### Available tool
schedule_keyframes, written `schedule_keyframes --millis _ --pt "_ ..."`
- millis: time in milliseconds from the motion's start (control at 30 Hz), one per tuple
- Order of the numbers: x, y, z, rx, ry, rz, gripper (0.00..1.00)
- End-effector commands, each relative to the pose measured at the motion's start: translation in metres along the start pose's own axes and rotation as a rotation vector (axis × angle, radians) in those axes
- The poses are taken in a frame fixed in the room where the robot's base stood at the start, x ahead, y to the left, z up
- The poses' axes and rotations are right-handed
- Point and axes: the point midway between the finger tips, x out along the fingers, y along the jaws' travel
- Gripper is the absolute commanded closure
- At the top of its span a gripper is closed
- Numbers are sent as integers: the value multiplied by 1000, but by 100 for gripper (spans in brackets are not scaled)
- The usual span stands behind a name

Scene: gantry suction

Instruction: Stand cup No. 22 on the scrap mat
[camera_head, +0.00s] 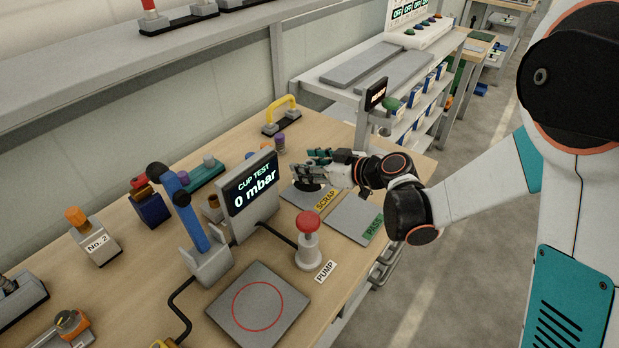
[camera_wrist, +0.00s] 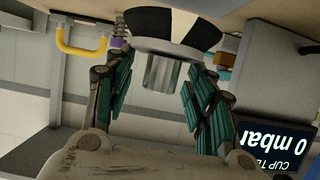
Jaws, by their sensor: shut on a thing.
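The suction cup shows in the wrist view, which is upside down, as a wide black-and-white body (camera_wrist: 170,25) with a grey metal stem (camera_wrist: 163,72). My gripper (camera_wrist: 160,50) has its green-padded fingers on either side of it and is shut on it. No number can be read on the cup. In the head view my gripper (camera_head: 318,164) is over the scrap mat (camera_head: 298,198), and a dark part of the cup (camera_head: 308,186) shows below the fingers. The cup looks upright and at or just above the mat; contact is unclear.
The pass mat (camera_head: 345,220) lies beside the scrap mat. The cup test display (camera_head: 250,190) reads 0 mbar. The red-topped pump button (camera_head: 308,235) stands in front. A yellow handle (camera_head: 280,113) and a purple-topped piece (camera_head: 280,143) stand behind.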

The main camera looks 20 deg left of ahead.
Motion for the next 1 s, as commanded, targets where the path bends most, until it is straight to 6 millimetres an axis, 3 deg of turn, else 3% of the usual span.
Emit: schedule_keyframes --millis 200,567,600,700,1000 --pt "13 0 31 0 0 0 77" --pt "14 0 34 0 0 0 77" --pt "15 0 35 0 0 0 48" --pt "14 0 34 0 0 0 30" --pt "14 0 34 0 0 0 30"
